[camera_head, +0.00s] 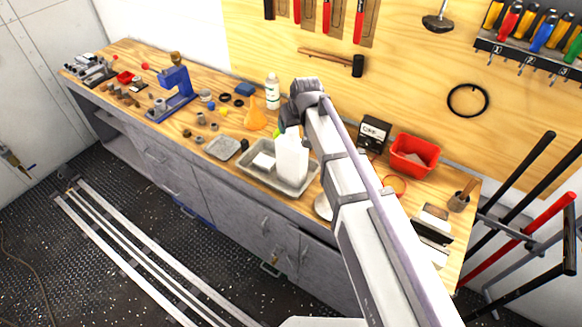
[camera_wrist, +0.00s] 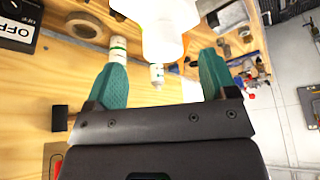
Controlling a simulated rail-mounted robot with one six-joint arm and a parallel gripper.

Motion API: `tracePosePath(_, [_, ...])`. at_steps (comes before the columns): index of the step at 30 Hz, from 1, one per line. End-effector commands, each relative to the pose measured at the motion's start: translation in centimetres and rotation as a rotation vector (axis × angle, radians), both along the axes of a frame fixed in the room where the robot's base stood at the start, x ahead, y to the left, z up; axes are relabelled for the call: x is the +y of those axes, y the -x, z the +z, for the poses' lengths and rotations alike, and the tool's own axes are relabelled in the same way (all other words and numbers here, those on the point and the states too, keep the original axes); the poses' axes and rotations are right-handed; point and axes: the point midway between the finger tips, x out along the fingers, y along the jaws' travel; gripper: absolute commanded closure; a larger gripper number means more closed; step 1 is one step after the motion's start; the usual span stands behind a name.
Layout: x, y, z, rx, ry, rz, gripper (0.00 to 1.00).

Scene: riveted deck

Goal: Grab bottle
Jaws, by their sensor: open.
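A white jug-like bottle (camera_head: 291,160) stands upright in a grey metal tray (camera_head: 274,185) on the bench. A slimmer white bottle with a green-marked label (camera_head: 272,92) stands behind, near the wall. My gripper (camera_head: 285,130) is just above and behind the white jug, its fingers partly hidden. In the wrist view, my gripper (camera_wrist: 162,60) is open with two teal fingers apart. A large white body (camera_wrist: 160,22) shows close by, at and beyond the fingertips. A white bottle with a green band (camera_wrist: 117,48) shows beyond the left finger, partly covered by it. No grip shows.
An orange funnel (camera_head: 256,114) stands left of the jug. A black meter box (camera_head: 374,133) and a red bin (camera_head: 414,154) are to the right. A blue press (camera_head: 175,92) and small parts occupy the bench's left. Tools hang on the wooden wall panel (camera_head: 400,80).

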Motion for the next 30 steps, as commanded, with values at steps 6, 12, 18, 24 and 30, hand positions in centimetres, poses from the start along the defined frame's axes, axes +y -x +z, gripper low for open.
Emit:
tracePosePath(6, [0.6, -0.7, -2.7, 0.0, 0.0, 0.0, 0.22])
tracePosePath(12, [1.1, -1.6, -5.0, 0.001, 0.0, -0.001, 0.22])
tracePosePath(18, [1.1, -1.6, -4.5, 0.001, 0.0, -0.001, 0.25])
tracePosePath(24, [1.0, -1.6, -4.5, 0.001, 0.0, -0.001, 0.44])
tracePosePath(30, [1.0, -1.6, -4.5, 0.001, 0.0, -0.001, 0.63])
